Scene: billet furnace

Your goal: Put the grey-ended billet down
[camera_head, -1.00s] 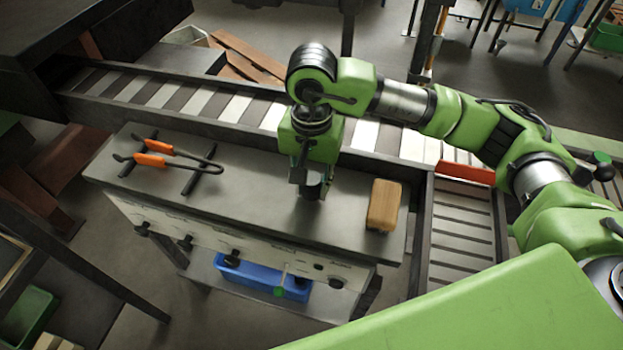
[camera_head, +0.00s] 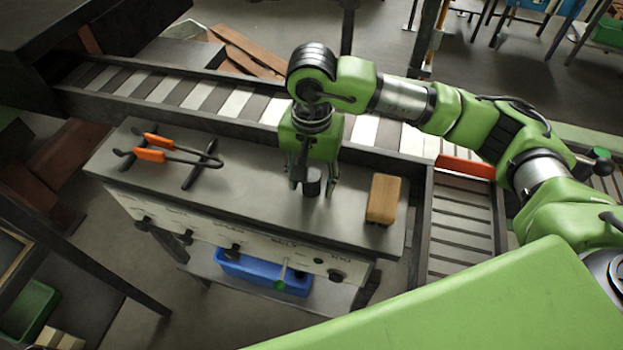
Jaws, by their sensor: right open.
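The grey-ended billet (camera_head: 312,188) is a short dark cylinder standing upright on the grey top of the control bench (camera_head: 245,200). Its upper part is hidden by my right gripper (camera_head: 313,184). The right gripper points straight down over the billet. Its fingers are spread, one on each side of the billet, with gaps between them and it. My left gripper is not in view.
A wooden block (camera_head: 383,199) stands to the right of the billet. Orange-handled tongs (camera_head: 165,150) lie on a rack at the left. A roller conveyor (camera_head: 190,98) runs behind the bench. The bench top between tongs and billet is clear.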

